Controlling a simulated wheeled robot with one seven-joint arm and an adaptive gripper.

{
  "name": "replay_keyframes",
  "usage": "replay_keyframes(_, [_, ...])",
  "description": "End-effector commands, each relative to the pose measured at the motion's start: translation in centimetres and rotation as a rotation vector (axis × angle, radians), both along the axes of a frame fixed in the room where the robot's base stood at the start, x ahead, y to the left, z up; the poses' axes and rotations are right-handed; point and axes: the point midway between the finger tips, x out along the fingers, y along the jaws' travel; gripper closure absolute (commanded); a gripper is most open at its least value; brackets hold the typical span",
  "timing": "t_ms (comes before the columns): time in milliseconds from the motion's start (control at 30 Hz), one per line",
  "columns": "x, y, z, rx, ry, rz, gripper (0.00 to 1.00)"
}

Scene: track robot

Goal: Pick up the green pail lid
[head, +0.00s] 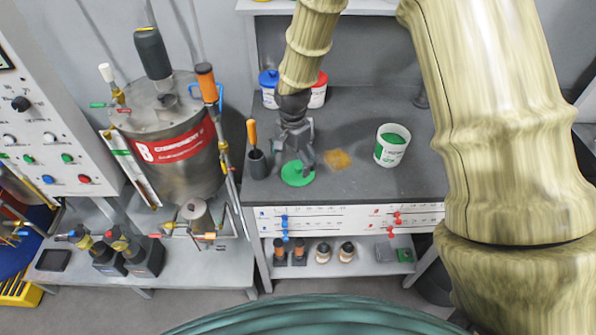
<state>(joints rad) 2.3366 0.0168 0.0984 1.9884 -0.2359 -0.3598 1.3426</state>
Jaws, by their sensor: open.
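The green pail lid (297,174) lies flat on the dark grey bench top, near its front edge. My gripper (302,163) points down over the lid, with its fingers apart and at or just above it. Part of the lid's far side is hidden behind my gripper; I cannot tell whether the fingers touch it. A white pail (391,151) with green contents stands open on the bench, to the right of the lid.
A dark cup with an orange-handled tool (256,163) stands left of the lid. A yellowish patch (337,159) lies to its right. A blue-lidded pail (269,88) and a red-lidded pail (319,91) stand behind. A steel tank (178,160) is at left.

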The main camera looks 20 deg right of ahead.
Motion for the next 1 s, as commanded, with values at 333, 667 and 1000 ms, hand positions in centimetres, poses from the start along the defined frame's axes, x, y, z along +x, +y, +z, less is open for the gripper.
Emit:
replay_keyframes(333, [0.0,-0.8,-3.1,0.001,0.003,0.0,0.0])
replay_keyframes(667, [0.1,-0.8,-4.6,0.0,0.0,-0.001,0.0])
replay_keyframes(1000, [0.1,-0.8,-4.6,0.0,0.0,-0.001,0.29])
